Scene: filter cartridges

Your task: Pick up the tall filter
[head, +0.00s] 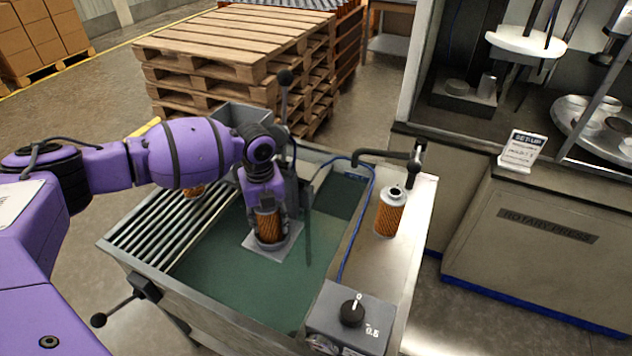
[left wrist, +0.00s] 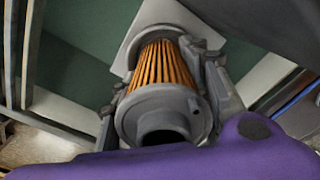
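A filter cartridge (head: 268,227) with orange pleats and grey end caps stands upright on a square grey plate (head: 285,247) in the green-floored basin. My left gripper (head: 266,212) is over it from above, with a finger on each side. In the left wrist view the fingers lie close against the orange pleats (left wrist: 165,68), below the grey cap, and look shut on them. Another filter (head: 390,213) stands upright on the metal ledge at the right, clear of the gripper. A third filter (head: 194,190) is on the rollers, mostly hidden behind my left arm. My right gripper is not in view.
A grey dial box (head: 350,318) sits at the basin's front right. A blue hose (head: 362,215) runs along the right side, below a dark tap (head: 415,165). A lever with a black knob (head: 285,78) rises behind the gripper. The basin's front is clear.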

